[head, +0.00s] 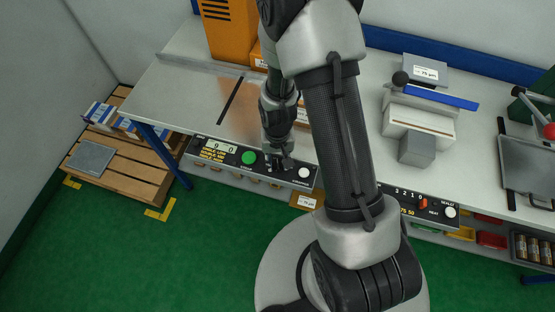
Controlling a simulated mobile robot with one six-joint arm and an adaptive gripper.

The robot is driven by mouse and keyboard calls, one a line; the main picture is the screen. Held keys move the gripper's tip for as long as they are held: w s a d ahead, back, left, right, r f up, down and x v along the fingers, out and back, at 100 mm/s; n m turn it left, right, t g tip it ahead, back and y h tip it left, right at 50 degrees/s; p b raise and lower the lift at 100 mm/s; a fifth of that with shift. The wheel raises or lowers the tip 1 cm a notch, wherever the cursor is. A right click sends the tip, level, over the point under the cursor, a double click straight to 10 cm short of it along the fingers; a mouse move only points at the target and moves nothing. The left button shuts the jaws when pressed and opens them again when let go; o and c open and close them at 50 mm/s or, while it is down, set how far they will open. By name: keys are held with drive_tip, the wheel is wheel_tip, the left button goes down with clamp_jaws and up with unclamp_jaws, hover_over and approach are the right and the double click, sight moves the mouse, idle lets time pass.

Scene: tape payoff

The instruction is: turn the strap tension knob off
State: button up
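A black control panel (228,160) runs along the bench's front edge at the left. It has a small display, a green button (249,158) and a white round control (304,173) at its right end. My gripper (279,165) is at this panel, between the green button and the white control. It covers part of the panel there, so a knob behind it is hidden. I cannot tell whether its fingers are open or shut, or touch anything. The labels are too small to tell which control is the strap tension knob.
A second panel at the right has a red switch (422,203) and a white control (450,212). My arm crosses the middle of the view and hides part of the bench (185,85). A wooden pallet (125,170) with boxes stands at the left. Green floor is free in front.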

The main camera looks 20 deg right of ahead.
clamp_jaws()
idle(0.4)
idle(0.4)
drive_tip(key=n, duration=0.4)
drive_tip(key=shift+a, duration=0.1)
drive_tip(key=shift+n+b, duration=0.5)
drive_tip(key=shift+n, duration=1.9)
unclamp_jaws()
